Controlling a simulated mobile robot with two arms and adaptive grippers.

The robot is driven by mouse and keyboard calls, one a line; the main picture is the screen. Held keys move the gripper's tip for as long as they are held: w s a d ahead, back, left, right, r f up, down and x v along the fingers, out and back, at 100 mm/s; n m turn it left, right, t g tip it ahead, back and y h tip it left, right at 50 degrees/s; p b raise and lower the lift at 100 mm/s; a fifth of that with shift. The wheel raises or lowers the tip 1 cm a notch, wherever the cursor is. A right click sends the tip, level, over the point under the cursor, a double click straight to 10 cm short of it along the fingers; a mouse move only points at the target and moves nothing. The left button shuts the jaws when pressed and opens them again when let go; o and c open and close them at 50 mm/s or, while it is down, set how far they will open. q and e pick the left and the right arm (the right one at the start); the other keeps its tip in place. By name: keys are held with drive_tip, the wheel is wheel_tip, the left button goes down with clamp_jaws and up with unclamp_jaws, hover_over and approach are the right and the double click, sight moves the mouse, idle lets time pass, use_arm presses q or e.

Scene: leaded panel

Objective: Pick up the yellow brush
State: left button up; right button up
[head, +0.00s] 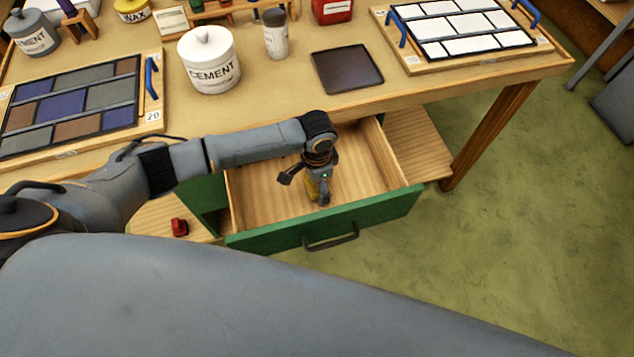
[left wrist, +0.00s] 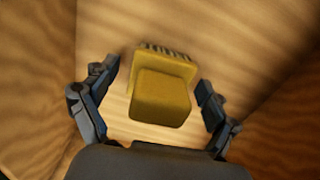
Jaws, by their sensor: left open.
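The yellow brush (left wrist: 160,97) lies in the open wooden drawer, seen from above in the left wrist view, with dark bristles along its far edge. In the head view only a small yellow part of the brush (head: 311,190) shows beside my gripper. My left gripper (head: 308,192) reaches down into the drawer. In the left wrist view my left gripper (left wrist: 158,88) is open, with one finger on each side of the brush and a gap on both sides. My right gripper is not in view.
The green-fronted drawer (head: 380,216) stands pulled out under the workbench (head: 270,104). A red object (head: 179,227) sits on the wooden shelf left of it. A cement jar (head: 209,62), a dark square plate (head: 347,69) and leaded panels (head: 75,103) are on the bench.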

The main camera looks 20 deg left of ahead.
use_arm(q)
drive_tip(key=c, duration=1.4)
drive_tip(key=shift+o, duration=0.2)
drive_tip(key=shift+r, duration=0.15)
wheel_tip(320, 180, up, 10)
drive_tip(key=shift+f, duration=0.1)
